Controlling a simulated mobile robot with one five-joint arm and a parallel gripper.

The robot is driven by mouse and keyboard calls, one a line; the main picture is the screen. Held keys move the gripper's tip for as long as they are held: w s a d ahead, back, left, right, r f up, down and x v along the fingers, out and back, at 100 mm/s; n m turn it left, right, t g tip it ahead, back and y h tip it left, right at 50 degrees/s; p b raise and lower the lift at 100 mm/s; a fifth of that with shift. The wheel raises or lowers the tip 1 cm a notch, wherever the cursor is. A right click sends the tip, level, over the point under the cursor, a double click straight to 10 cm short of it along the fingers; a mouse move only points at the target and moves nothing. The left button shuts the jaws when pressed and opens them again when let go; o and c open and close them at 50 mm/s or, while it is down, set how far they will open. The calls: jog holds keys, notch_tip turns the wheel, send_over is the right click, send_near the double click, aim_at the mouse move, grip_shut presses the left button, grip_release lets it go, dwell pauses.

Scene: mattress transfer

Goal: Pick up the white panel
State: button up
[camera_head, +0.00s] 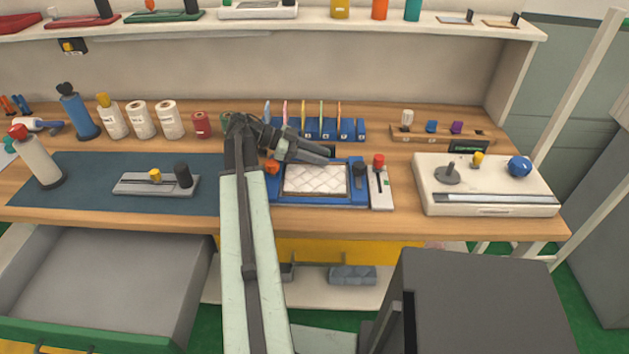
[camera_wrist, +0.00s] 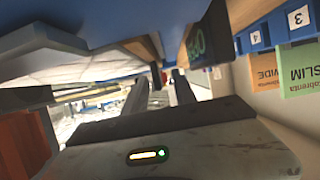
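The white panel (camera_head: 315,179) is a quilted, rectangular pad. It lies flat in the blue tray fixture (camera_head: 280,198) on the workbench. My gripper (camera_head: 326,158) is above the back edge of the fixture, pointing right, apart from the panel. In the wrist view, my gripper (camera_wrist: 160,88) shows two dark fingers with a gap between them and nothing held. A pale surface, probably the panel (camera_wrist: 55,65), shows at the left there, partly hidden by dark and blue parts.
Blue numbered holders (camera_head: 325,129) with coloured cards stand behind the fixture. A red-knobbed device (camera_head: 381,190) stands right beside it, and a white machine (camera_head: 485,185) further right. A blue mat (camera_head: 90,190) lies left. An open drawer (camera_head: 110,285) juts out below.

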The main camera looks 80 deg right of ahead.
grip_shut()
dwell(1.4)
